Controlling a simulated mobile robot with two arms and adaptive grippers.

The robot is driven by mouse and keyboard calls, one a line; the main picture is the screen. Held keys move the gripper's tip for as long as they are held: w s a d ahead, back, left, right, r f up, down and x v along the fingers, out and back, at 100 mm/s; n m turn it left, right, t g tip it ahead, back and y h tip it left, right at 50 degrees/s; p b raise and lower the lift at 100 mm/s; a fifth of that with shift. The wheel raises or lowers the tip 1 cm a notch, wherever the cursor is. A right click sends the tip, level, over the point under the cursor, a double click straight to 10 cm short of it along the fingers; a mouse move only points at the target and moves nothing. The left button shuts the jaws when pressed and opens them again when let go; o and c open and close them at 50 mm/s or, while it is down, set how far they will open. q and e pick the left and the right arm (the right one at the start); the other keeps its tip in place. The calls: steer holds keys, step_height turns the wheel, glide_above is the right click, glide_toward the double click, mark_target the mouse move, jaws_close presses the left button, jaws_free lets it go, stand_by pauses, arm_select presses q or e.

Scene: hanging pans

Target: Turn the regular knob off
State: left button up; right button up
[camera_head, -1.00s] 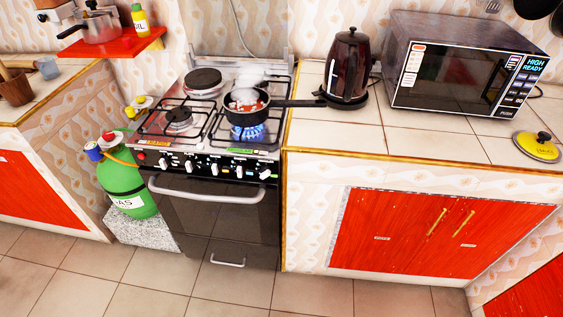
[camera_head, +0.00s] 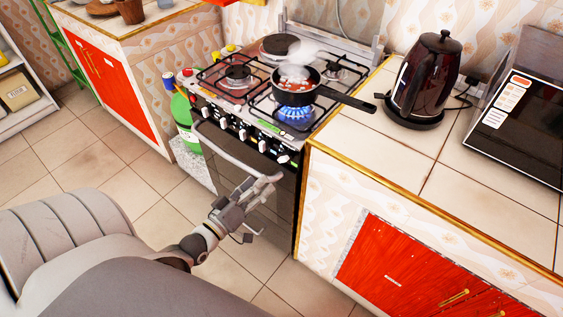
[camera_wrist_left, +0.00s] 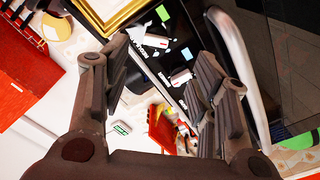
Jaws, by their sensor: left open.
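The black stove front carries a row of white knobs (camera_head: 242,134); which one is the regular knob I cannot tell. A blue flame (camera_head: 296,113) burns under a black pan (camera_head: 297,89) on the front right burner. My left gripper (camera_head: 264,183) is open and empty, in front of the stove, below the right end of the knob row and by the oven handle (camera_head: 222,150). In the left wrist view, two white knobs (camera_wrist_left: 156,41) (camera_wrist_left: 181,77) show between the open fingers (camera_wrist_left: 165,72), apart from them. My right gripper is out of view.
The oven handle also runs along the right of the left wrist view (camera_wrist_left: 242,70). The pan's handle (camera_head: 346,98) sticks out over the tiled counter (camera_head: 372,140). A dark kettle (camera_head: 426,78) and microwave (camera_head: 520,125) stand there. A green gas bottle (camera_head: 182,108) is left of the stove.

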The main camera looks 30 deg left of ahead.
mark_target(285, 158)
arm_select(q)
steer(key=w+d, duration=0.1)
steer(key=w, duration=1)
steer(key=shift+r+p, duration=0.15)
steer(key=shift+p, duration=0.15)
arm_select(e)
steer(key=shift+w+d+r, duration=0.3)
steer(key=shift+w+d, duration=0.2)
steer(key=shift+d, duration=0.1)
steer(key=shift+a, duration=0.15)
arm_select(q)
steer(key=shift+c, duration=1.2)
steer(key=c, duration=0.8)
steer(key=shift+o, duration=0.2)
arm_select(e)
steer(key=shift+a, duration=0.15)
